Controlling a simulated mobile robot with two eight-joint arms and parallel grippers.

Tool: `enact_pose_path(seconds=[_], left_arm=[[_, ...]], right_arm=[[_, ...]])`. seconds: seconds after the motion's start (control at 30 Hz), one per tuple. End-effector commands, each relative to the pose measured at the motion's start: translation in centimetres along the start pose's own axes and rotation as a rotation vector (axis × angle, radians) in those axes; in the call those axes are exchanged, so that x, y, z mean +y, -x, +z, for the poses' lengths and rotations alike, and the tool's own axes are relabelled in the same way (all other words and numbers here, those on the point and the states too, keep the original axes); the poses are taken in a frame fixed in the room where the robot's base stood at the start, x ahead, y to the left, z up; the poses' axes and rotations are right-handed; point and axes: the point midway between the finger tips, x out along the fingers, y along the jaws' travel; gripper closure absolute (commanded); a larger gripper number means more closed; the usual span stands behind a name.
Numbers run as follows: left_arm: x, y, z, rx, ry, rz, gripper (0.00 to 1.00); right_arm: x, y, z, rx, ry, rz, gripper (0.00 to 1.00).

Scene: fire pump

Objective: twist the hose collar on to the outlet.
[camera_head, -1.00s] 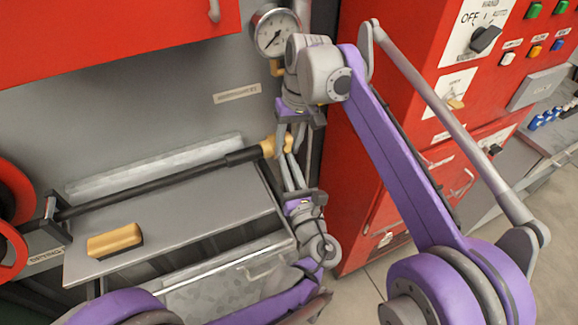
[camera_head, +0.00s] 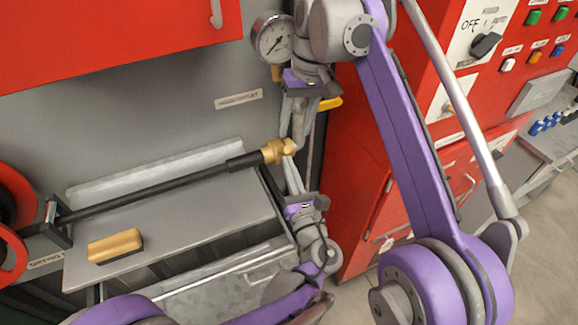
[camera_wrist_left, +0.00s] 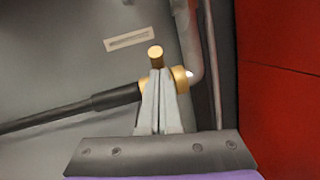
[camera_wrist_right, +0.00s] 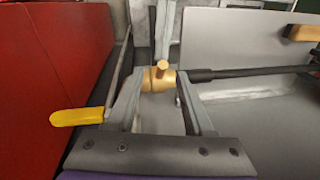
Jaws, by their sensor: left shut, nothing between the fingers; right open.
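The brass hose collar (camera_head: 274,151) is on the end of the black hose (camera_head: 150,187), and a round knob stands out from it. The left wrist view shows the collar's right end (camera_wrist_left: 181,84) by a bent grey pipe; I cannot tell whether it is seated on the outlet. My left gripper (camera_head: 288,160) comes from below, shut and empty, its fingers in front of the collar. My right gripper (camera_head: 295,134) comes from above, open. In the right wrist view the collar (camera_wrist_right: 157,80) shows between and beyond its spread fingers.
A yellow lever (camera_head: 329,104) is just right of my right gripper. A gauge (camera_head: 273,38) is above, and a red cabinet (camera_head: 365,180) stands to the right. A grey shelf (camera_head: 190,215) with a yellow-topped block (camera_head: 115,246) lies below the hose.

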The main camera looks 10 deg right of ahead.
Motion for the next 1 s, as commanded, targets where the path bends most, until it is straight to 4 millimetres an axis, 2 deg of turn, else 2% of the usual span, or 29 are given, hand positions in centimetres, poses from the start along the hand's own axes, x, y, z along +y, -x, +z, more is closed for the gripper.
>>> enact_pose_path(seconds=[0.17,0.27,0.53,0.8,1.0], left_arm=[[0.0,0.0,0.0,0.0,0.0,-0.001,1.0],[0.0,0.0,0.0,0.0,0.0,-0.001,1.0],[0.0,0.0,0.0,0.001,0.0,-0.001,1.0],[0.0,0.0,0.0,0.001,0.0,-0.001,1.0],[0.0,0.0,0.0,0.001,0.0,-0.001,1.0]], right_arm=[[1.8,-1.0,2.9,-0.018,0.059,0.033,0.48],[3.3,-2.5,5.9,-0.037,0.117,0.063,0.48],[6.9,-8.5,16.2,-0.086,0.258,0.141,0.48],[7.8,-16.0,22.2,0.151,0.052,0.2,0.48],[8.3,-21.0,26.0,0.304,-0.078,0.214,0.48]])
